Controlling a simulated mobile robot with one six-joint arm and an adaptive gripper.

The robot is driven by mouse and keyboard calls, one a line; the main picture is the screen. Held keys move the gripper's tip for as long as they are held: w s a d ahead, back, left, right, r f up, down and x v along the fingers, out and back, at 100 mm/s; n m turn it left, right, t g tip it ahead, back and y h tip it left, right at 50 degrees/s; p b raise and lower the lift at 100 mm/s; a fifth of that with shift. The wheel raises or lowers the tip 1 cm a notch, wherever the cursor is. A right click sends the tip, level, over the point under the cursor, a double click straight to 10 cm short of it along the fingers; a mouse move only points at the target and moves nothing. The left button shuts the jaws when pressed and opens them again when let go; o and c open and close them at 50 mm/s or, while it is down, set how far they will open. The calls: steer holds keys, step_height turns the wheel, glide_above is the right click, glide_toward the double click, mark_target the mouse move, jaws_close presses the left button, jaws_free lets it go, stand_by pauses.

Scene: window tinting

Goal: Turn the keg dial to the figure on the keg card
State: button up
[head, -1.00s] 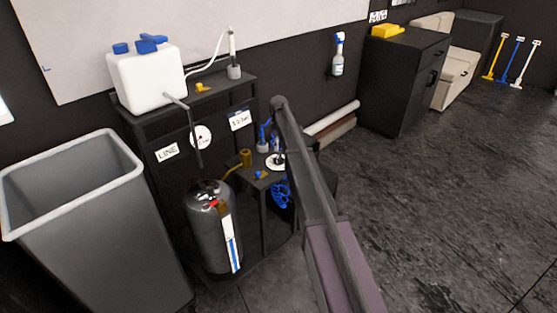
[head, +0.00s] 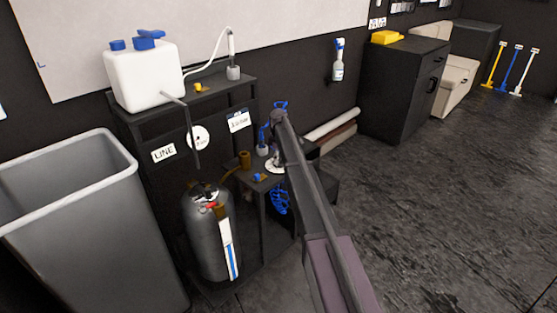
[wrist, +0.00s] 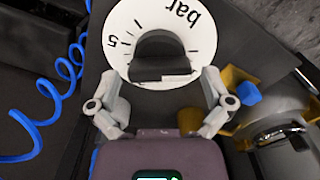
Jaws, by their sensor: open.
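The keg dial is a white disc with a dark knob; in the wrist view (wrist: 118,42) its face shows "bar", a "5" and tick marks. In the head view the dial (head: 272,167) lies on the low dark stand, partly behind my arm. My gripper (wrist: 160,82) is open, its two fingers apart on either side of the dark knob near the dial's lower edge. I cannot tell whether they touch it. In the head view my arm hides the gripper. The keg card (head: 239,121) hangs on the rack; its figure is too small to read surely. The steel keg (head: 206,245) stands below.
A white gauge (head: 198,138) and a "LINE" label (head: 163,153) are on the rack. A blue coiled hose (wrist: 35,115) runs left of the gripper. A brass-coloured fitting (wrist: 236,78) is close on its right. A grey bin (head: 85,235) stands left; the right floor is open.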

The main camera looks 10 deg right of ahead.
steer(key=c, duration=1)
steer(key=shift+o, duration=0.2)
steer(key=shift+m, duration=0.3)
steer(key=m, duration=0.4)
steer(key=shift+m, duration=0.4)
steer(key=m, duration=1.2)
steer(key=shift+s+m, duration=0.1)
steer(key=shift+m, duration=0.2)
steer(key=m, duration=0.5)
steer(key=shift+m, duration=0.4)
